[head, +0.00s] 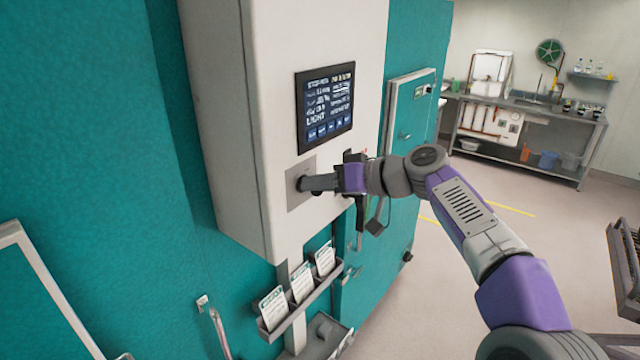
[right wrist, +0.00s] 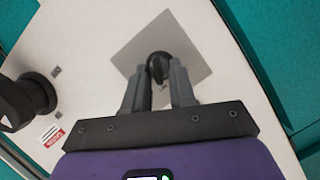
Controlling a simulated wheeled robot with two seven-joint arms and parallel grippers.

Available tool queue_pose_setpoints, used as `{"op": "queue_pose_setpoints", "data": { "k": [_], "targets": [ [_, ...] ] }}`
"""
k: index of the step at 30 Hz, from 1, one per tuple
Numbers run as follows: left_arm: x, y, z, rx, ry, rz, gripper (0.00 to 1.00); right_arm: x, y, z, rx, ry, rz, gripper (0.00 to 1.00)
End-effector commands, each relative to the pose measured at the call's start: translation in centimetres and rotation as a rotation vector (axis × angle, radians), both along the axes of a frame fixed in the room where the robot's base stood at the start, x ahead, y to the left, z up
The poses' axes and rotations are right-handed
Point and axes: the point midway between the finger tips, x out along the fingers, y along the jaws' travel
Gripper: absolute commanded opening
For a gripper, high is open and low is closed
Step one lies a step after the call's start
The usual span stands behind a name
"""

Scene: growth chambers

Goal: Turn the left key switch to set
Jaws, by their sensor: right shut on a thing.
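The left key switch (right wrist: 158,63) is a dark round knob with a raised grip on a square grey plate (right wrist: 190,45), seen in the right wrist view. In the head view the same plate (head: 293,199) is on the front of the white control box, below its screen. My right gripper (head: 313,183) reaches the plate from the right, and it also shows in the right wrist view (right wrist: 158,80). Its two fingers are shut on the switch from both sides. The lettering by the switch is mostly hidden and too small to read. My left gripper is out of view.
A dark screen (head: 325,103) is above the plate. Below the box is a rack (head: 300,312) of cards. A black cylindrical part (right wrist: 30,98) stands out from the panel in the right wrist view. Open floor (head: 430,290) lies right of the teal chambers; a steel bench (head: 545,110) is behind.

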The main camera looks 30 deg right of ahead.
Motion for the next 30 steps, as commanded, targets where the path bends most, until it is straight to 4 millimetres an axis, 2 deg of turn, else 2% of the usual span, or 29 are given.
{"op": "queue_pose_setpoints", "data": {
  "k": [18,19,20,30],
  "targets": [
    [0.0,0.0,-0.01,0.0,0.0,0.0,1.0,0.04,0.03,-0.1,0.04,0.018,0.001,0.0],
    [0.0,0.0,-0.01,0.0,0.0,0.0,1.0,0.04,0.03,-0.1,0.04,0.018,0.001,0.28],
    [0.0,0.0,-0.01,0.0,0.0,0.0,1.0,0.04,0.03,-0.1,0.04,0.018,0.001,0.33],
    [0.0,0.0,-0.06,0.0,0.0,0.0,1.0,-0.24,-0.24,0.07,0.039,0.016,0.0,0.33]
  ]
}}
